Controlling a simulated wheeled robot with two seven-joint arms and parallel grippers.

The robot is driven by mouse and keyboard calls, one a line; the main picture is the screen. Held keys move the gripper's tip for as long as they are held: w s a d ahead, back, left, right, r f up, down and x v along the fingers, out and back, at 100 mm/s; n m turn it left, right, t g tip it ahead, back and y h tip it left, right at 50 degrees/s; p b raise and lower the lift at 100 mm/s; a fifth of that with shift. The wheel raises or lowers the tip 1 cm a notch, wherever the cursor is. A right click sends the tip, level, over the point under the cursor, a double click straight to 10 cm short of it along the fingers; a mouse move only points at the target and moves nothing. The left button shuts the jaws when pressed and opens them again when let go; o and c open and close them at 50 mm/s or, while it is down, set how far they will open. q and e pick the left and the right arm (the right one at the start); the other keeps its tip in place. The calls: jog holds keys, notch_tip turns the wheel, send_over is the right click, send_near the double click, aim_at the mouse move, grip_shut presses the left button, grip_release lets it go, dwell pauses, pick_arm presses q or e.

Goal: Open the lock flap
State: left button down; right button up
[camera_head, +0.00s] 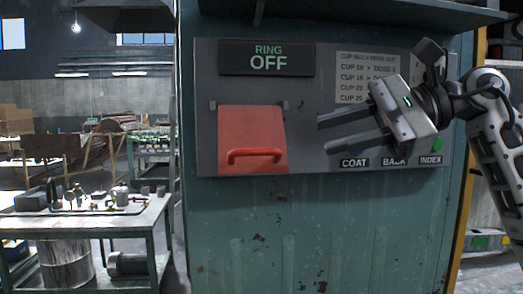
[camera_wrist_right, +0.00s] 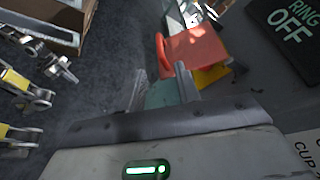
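The lock flap is a red plate (camera_head: 251,125) with a red bar handle (camera_head: 255,154) along its lower edge, hung below the RING OFF sign in the head view. In the right wrist view the red flap (camera_wrist_right: 197,45) stands out from the panel, with a yellow part (camera_wrist_right: 212,76) beside it; I cannot tell how far it is tilted. My right gripper (camera_head: 325,134) is open and empty, to the right of the flap, its fingers pointing left toward it and apart from it. Its fingers also show in the right wrist view (camera_wrist_right: 164,90). My left gripper is not in view.
The grey panel (camera_head: 206,150) is on a teal cabinet (camera_head: 290,230). It carries a dark RING OFF sign (camera_head: 267,58), a cup label chart (camera_head: 366,65), COAT, BACK and INDEX labels, and a green button (camera_head: 437,144). A workbench (camera_head: 90,222) with small items stands at the left.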

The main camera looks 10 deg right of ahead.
aim_at(272, 149)
jog(key=p+x, duration=0.1)
jog(key=x, duration=1)
jog(key=shift+a+f, duration=0.1)
jog(key=shift+a, duration=0.25)
grip_shut()
